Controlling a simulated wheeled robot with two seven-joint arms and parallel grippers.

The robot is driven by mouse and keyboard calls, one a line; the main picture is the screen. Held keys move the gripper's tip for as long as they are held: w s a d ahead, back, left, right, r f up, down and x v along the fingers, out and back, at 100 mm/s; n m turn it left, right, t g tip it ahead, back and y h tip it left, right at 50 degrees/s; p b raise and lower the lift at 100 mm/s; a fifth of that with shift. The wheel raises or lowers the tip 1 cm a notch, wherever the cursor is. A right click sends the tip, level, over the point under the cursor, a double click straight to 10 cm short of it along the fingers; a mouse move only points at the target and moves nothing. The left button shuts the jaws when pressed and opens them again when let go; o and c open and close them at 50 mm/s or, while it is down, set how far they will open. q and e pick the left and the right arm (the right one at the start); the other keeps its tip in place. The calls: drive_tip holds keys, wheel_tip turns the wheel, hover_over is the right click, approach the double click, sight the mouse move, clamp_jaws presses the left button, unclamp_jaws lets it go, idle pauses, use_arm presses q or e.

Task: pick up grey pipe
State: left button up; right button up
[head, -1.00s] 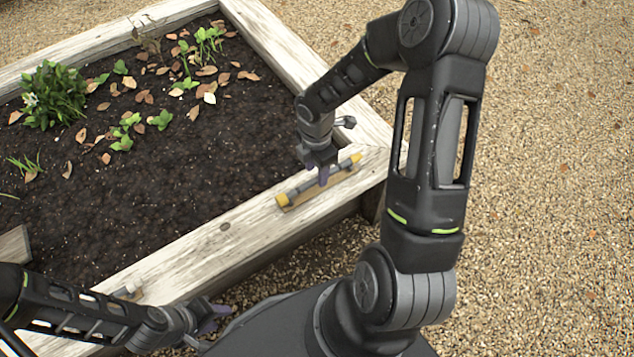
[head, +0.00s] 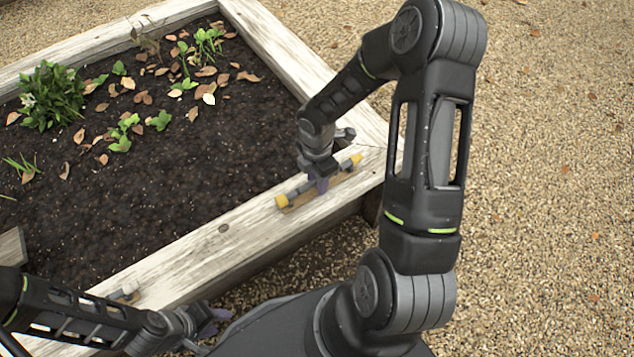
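A grey pipe (head: 296,193) with yellow ends lies on a tan wooden piece on the near rim of the raised bed, close to its right corner. My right gripper (head: 321,183) is over the middle of the pipe and points down, its purple fingertips at the pipe. The wrist and fingers hide part of the pipe, and I cannot tell whether the fingers are closed on it. My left gripper (head: 213,322) is low in the view near the bed's front side, away from the pipe. Its purple fingers look apart and empty.
The wooden raised bed (head: 180,270) holds dark soil, a leafy green plant (head: 52,96), seedlings and dry leaves. A small pale fitting (head: 127,291) lies on the near rim at left, beside my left arm. Gravel (head: 550,180) surrounds the bed.

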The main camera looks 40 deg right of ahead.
clamp_jaws()
idle(0.3)
idle(0.3)
wheel_tip(320, 180, up, 10)
drive_tip(key=p, duration=0.3)
idle(0.6)
